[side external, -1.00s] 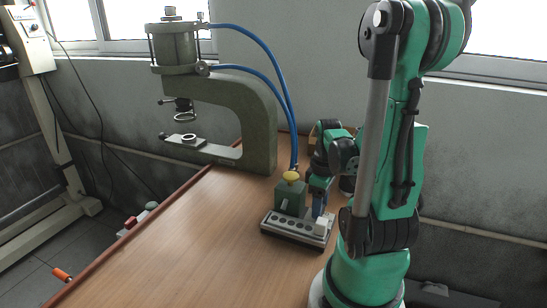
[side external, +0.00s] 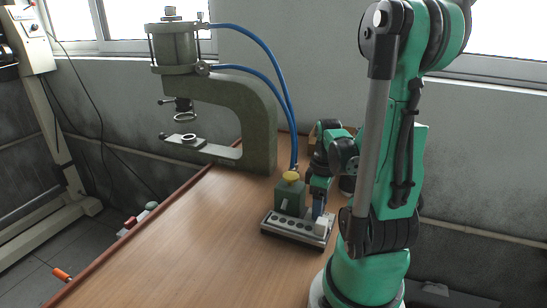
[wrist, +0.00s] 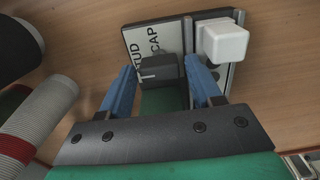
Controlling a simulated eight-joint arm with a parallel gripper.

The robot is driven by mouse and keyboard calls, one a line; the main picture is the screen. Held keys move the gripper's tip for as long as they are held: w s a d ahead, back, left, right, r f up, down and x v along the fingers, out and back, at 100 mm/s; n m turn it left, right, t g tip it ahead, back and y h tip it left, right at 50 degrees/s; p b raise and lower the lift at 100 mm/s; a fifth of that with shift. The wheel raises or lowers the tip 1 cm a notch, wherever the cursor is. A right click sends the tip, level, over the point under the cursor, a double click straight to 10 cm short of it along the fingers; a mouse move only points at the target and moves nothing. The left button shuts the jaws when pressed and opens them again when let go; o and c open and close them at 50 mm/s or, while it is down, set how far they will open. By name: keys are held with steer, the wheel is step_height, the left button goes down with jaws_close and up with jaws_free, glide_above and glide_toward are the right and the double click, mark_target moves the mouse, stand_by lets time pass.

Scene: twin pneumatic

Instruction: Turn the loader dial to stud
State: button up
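Which word the line points at is hard to tell. My gripper (wrist: 163,66) has its two blue fingers apart, one on each side of the knob, with a gap showing on both sides. In the side view my gripper (side external: 319,193) is low over the right part of the loader base (side external: 276,229); the dial is hidden there.
A white block (wrist: 222,42) stands close to my right finger. The loader's green box with a yellow top (side external: 291,177) is left of my gripper. A green press (side external: 262,125) with blue hoses (side external: 275,65) stands behind. The table's left front is clear.

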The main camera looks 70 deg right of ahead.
steer(key=shift+r, duration=2.8)
steer(key=shift+w, duration=0.1)
steer(key=w+a+r+t, duration=0.2)
steer(key=w+a+t, duration=0.1)
steer(key=w+a, duration=0.4)
steer(key=w+a+r+t, duration=0.2)
steer(key=w+a+t, duration=0.2)
steer(key=w+a, duration=0.4)
steer(key=a, duration=0.3)
steer(key=shift+w+a+r, duration=0.2)
steer(key=shift+a+r, duration=0.05)
steer(key=shift+a, duration=0.05)
